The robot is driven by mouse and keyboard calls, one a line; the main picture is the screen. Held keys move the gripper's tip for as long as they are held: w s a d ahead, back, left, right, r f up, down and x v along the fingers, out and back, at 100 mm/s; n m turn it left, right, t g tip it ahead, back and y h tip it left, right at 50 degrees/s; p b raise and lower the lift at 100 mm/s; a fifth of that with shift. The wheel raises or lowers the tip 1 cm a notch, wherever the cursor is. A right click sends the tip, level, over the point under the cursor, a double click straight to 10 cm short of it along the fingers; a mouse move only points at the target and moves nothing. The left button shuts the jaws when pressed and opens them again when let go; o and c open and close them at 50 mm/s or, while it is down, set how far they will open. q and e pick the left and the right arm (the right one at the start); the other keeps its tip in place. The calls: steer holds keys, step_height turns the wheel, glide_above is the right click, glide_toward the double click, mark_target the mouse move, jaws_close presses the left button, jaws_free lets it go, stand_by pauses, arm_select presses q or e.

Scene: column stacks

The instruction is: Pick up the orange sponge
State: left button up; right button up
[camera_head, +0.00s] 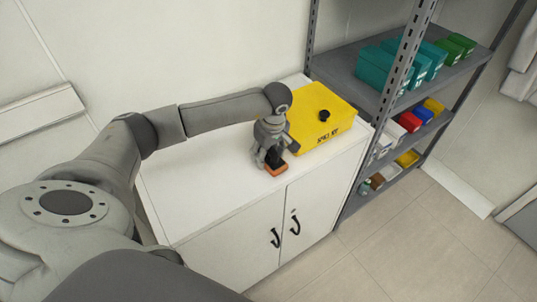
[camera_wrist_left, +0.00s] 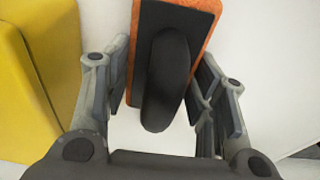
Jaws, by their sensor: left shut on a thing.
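The orange sponge (camera_head: 276,170) is a rectangular orange block with a black upper part and a raised black handle. It is near the front edge of the white cabinet top (camera_head: 200,185); I cannot tell whether it touches the surface. My left gripper (camera_head: 267,157) is above it, pointing down, and partly hides it. In the left wrist view, the sponge (camera_wrist_left: 212,12) runs up out of the frame. There the fingers of my left gripper (camera_wrist_left: 163,80) stand on both sides of the black handle, shut on the sponge. My right gripper is not in view.
A yellow box (camera_head: 318,108) with a black knob stands close behind and right of the gripper. A grey metal shelf (camera_head: 352,78) with several coloured bins rises right of the cabinet. The left part of the cabinet top is clear. Two black handles mark the cabinet doors.

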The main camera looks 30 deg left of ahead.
arm_select(q)
steer(key=shift+r, duration=0.55)
step_height(320, 180, up, 2)
steer(key=shift+r+b, duration=0.15)
steer(key=shift+b, duration=0.3)
steer(key=s+d+r, duration=0.1)
steer(key=s+d+r+b, duration=0.1)
steer(key=r, duration=0.1)
steer(key=s+d+r, duration=0.1)
steer(key=d+r, duration=0.1)
steer(key=shift+r+b, duration=0.15)
steer(key=shift+b, duration=0.25)
steer(key=s+d+r+b, duration=0.1)
steer(key=s+d+r, duration=0.3)
steer(key=d, duration=0.3)
steer(key=shift+s+r, duration=0.15)
steer(key=shift+s, duration=0.75)
